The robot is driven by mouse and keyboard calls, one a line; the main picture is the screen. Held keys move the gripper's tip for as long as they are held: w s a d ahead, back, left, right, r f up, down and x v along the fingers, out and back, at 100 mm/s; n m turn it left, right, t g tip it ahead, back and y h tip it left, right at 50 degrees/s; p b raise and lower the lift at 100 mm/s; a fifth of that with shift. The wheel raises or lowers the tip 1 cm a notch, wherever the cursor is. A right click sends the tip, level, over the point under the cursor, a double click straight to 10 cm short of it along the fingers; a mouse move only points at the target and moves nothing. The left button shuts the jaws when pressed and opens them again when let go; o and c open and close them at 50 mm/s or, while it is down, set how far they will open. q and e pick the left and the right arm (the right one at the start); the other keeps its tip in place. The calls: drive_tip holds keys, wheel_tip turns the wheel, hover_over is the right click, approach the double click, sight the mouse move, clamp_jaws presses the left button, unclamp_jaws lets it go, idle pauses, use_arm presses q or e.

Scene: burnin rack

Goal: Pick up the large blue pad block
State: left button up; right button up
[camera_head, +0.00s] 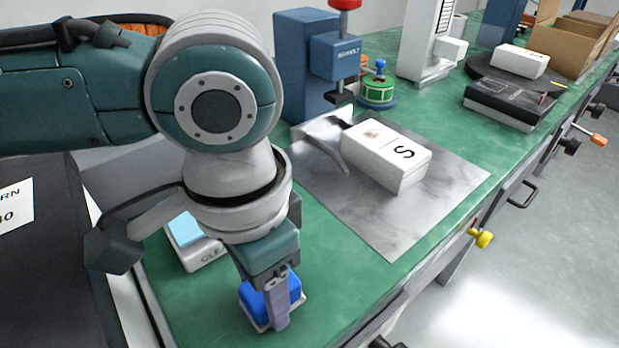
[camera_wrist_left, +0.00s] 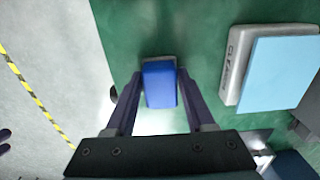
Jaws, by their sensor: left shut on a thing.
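The large blue pad block (camera_head: 262,296) is a bright blue block with a pale base on the green bench top (camera_head: 335,290), near its front edge. My left gripper (camera_head: 279,312) comes down over it from above, and its fingers are shut on the block's sides. In the left wrist view the blue block (camera_wrist_left: 160,84) sits between the two purple-grey fingers of the left gripper (camera_wrist_left: 161,90). I cannot tell whether the block is touching the bench or slightly raised.
A light-blue pad on a white base (camera_head: 190,240) lies just left of the gripper. A white box marked S (camera_head: 385,155) stands on a grey metal sheet (camera_head: 430,205) farther back. The bench's front edge is close on the right.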

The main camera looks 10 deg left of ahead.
use_arm(q)
clamp_jaws()
drive_tip(key=shift+r, duration=0.3)
wheel_tip(320, 180, up, 19)
drive_tip(key=p, duration=0.5)
drive_tip(key=shift+r, duration=0.2)
